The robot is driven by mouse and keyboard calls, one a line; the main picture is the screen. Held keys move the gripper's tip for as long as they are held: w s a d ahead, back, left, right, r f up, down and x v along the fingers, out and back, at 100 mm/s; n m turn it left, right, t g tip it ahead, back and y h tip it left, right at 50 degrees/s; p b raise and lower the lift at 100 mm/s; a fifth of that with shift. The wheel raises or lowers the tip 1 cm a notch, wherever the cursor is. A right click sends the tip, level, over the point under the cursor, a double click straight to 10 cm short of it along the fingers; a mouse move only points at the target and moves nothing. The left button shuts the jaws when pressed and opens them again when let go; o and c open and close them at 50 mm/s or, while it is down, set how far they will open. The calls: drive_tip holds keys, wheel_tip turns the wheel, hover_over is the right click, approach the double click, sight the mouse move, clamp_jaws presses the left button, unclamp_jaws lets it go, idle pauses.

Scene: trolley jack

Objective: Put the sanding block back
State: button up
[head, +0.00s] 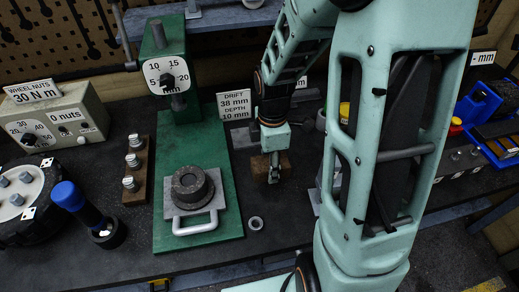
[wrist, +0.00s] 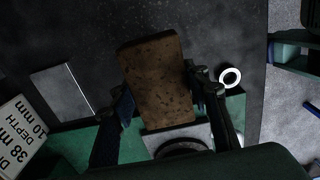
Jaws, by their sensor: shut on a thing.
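The sanding block is a brown, speckled block (head: 262,172) in the head view, just right of the green press. In the wrist view the sanding block (wrist: 158,78) fills the space between the fingers, slightly tilted. My gripper (head: 274,160) is shut on it from above; in the wrist view my gripper (wrist: 165,100) has one finger on each side of the block. I cannot tell whether the block touches the dark bench top. A flat grey rectangle (wrist: 62,90) lies on the bench left of the block in the wrist view.
The green press (head: 165,235) with its gauge stands left of the block. A sign reading drift and depth (head: 235,105) stands behind. A small metal ring (head: 255,223) lies in front. A blue-handled tool (head: 75,200) and a wheel nuts box (head: 55,118) are at left.

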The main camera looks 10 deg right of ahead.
sight(267, 165)
drive_tip(key=w+f+b, duration=0.1)
drive_tip(key=f, duration=0.1)
drive_tip(key=w+f+b, duration=0.1)
drive_tip(key=w+f, duration=0.1)
drive_tip(key=shift+w, duration=0.1)
drive_tip(key=shift+w+f+b, duration=0.15)
drive_tip(key=shift+f+b, duration=0.55)
drive_tip(key=shift+f, duration=0.2)
drive_tip(key=shift+w+f+b, duration=0.15)
drive_tip(key=shift+f+b, duration=0.55)
drive_tip(key=shift+f, duration=0.2)
drive_tip(key=shift+f, duration=0.1)
drive_tip(key=shift+f, duration=0.15)
drive_tip(key=o, duration=1.2)
wheel_tip(267, 165, up, 12)
drive_tip(key=shift+r, duration=0.25)
